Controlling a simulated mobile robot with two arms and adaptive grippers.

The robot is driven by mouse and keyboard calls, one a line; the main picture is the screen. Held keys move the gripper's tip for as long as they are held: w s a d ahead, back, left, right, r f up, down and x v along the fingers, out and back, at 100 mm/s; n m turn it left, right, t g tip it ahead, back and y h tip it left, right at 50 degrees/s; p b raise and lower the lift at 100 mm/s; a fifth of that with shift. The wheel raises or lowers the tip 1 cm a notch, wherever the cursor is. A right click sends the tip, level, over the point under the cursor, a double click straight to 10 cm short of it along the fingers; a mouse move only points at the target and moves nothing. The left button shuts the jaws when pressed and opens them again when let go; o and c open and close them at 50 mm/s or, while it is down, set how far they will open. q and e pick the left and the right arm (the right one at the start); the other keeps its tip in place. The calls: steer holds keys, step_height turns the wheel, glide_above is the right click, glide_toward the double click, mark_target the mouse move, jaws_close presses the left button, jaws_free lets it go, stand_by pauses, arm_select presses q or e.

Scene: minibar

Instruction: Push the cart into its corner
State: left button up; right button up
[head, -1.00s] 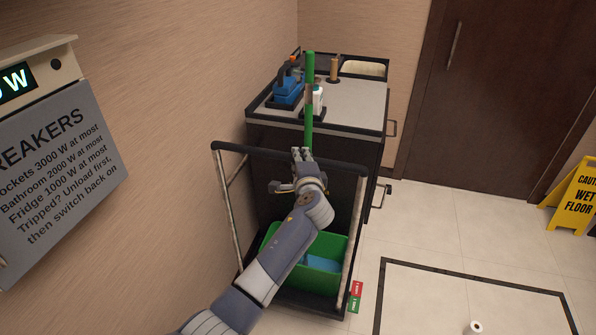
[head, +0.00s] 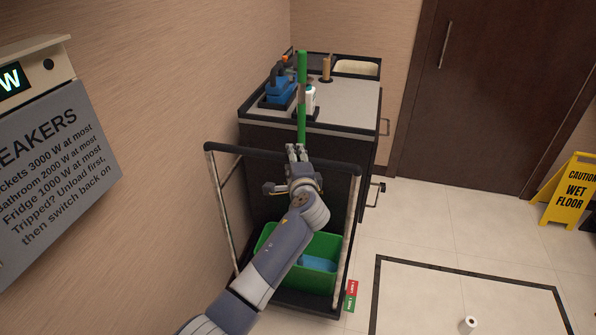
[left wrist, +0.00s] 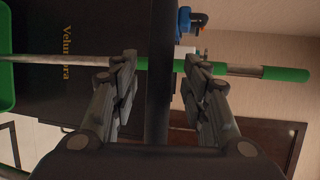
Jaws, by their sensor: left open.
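The dark cart (head: 312,178) stands along the left wall, with a grey top and a black push bar (head: 235,150) on two pale posts. A green bin (head: 322,282) with something blue in it sits on its low shelf. My left gripper (head: 297,152) is at the middle of the push bar. In the left wrist view its fingers (left wrist: 160,85) are open, one on each side of the black bar (left wrist: 160,110). I cannot tell whether they touch it. My right gripper is not in view.
A green-topped stick (head: 302,95) rises behind the bar. A blue item (head: 280,92) and a white bottle (head: 310,99) stand on top. A black floor outline (head: 440,267), a white roll (head: 468,324) and a yellow wet floor sign (head: 570,192) are right. The tiles between are clear.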

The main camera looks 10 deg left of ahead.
arm_select(q)
steer(key=v, duration=1.1)
